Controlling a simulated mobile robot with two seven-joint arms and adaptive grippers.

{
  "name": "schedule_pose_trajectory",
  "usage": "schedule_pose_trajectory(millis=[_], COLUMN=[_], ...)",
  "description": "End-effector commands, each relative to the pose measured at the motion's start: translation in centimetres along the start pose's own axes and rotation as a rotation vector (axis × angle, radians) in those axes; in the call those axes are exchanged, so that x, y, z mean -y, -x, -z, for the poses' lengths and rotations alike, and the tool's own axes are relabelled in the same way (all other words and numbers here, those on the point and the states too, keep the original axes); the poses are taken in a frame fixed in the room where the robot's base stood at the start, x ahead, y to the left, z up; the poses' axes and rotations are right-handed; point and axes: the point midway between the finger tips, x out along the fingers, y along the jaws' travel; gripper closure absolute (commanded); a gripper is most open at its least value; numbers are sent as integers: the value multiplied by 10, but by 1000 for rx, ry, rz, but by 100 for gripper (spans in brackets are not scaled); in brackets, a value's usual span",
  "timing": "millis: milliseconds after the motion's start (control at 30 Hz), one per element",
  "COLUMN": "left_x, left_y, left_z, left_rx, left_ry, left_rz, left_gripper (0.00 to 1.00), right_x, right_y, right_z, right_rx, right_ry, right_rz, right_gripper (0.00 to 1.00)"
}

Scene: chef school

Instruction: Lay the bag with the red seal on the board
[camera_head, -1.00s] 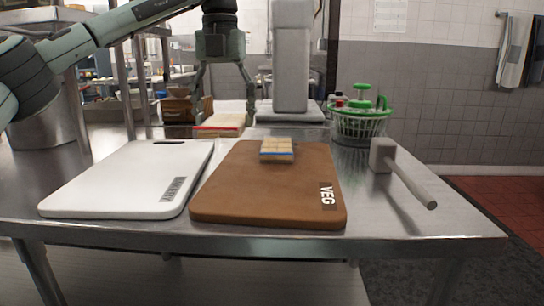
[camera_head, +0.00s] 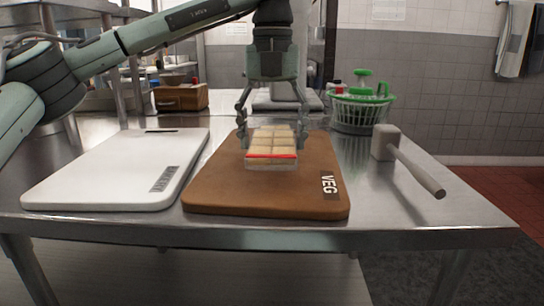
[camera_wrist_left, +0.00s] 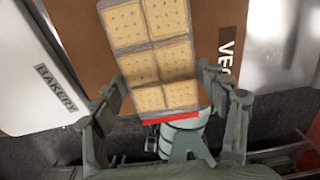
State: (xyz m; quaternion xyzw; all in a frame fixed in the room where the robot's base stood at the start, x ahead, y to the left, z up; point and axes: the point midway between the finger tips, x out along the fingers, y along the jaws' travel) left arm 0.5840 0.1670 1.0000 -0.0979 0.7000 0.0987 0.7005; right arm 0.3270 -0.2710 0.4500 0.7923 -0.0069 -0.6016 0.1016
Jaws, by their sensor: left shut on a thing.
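The bag with the red seal (camera_head: 271,150) is clear and holds several pale square crackers, with a red strip along its near edge. My left gripper (camera_head: 272,142) points down with one finger on each side of the bag and is shut on it. The bag is over the brown board (camera_head: 225,185), marked VEG; I cannot tell whether it touches the board. In the left wrist view the bag (camera_wrist_left: 155,50) lies between the fingers (camera_wrist_left: 163,88), its red seal toward me. The blue-edged cracker bag seen earlier on the board is hidden now. My right gripper is out of view.
A white board (camera_head: 110,170), marked BAKERY, lies to the left. A wooden crate (camera_head: 181,97) is behind. The brown board's front part is bare.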

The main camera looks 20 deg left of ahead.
Motion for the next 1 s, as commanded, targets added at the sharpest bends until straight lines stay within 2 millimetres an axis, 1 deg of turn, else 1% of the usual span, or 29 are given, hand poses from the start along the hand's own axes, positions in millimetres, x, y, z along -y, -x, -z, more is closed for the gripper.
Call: schedule_pose_trajectory(millis=[67, 200, 300, 667, 700, 833, 867, 1000], left_x=[-1, -1, -1, -1, -1, -1, -1, -1], left_y=[-7, -28, -38, -42, -42, -41, -41, -41], left_z=[0, 0, 0, 0, 0, 0, 0, 0], left_rx=[-1, -3, -1, 0, 0, 0, 0, 0], left_ry=[2, 2, 2, 1, 1, 1, 1, 1], left_rz=[-1, -2, 0, 0, 0, 0, 0, 0], left_gripper=[58, 58, 58, 58, 24, 8, 6, 6], right_x=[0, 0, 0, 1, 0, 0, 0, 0], right_y=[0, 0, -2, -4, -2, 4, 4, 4], right_z=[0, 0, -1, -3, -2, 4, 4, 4], right_rx=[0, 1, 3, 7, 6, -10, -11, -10], right_ry=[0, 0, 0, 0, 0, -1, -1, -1], right_rz=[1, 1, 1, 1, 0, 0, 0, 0], right_gripper=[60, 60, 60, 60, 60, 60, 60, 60])
